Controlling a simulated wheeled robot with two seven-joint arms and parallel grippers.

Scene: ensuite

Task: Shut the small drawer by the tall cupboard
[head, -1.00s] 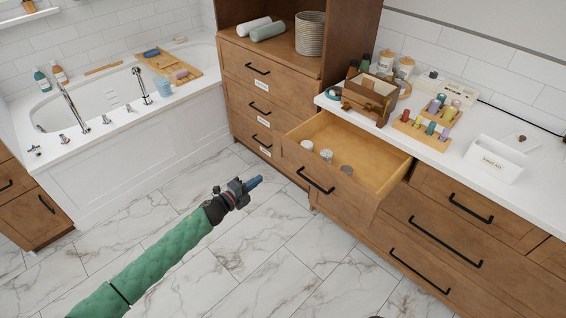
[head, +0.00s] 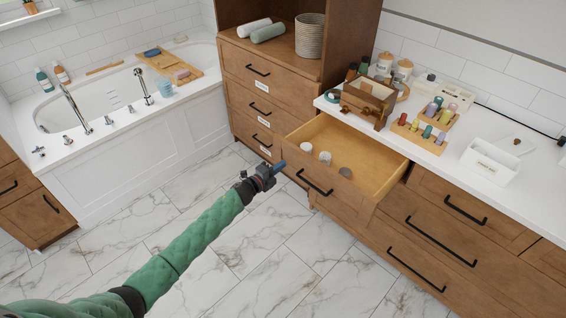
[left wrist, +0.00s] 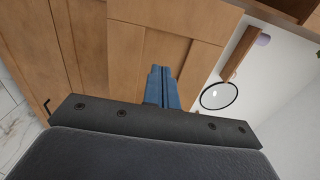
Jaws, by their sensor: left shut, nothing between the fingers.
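The small drawer (head: 332,205) by the tall cupboard (head: 271,88) is pulled well out, with its black bar handle (head: 314,183) on the wooden front. Several small round containers (head: 325,158) stand inside it. My left gripper (head: 279,168) is shut and empty, its blue fingertips beside the left end of the drawer front. I cannot tell whether they touch it. In the left wrist view the shut blue fingers (left wrist: 161,88) show against wooden panels, and no handle shows at the tips. My right gripper is not in view.
The white counter (head: 455,165) above holds a wooden box (head: 368,97), bottle racks (head: 420,132) and a white bin (head: 490,160). More closed drawers (head: 440,225) lie to the right. A bathtub (head: 110,100) stands at left. The marble floor (head: 255,265) is clear.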

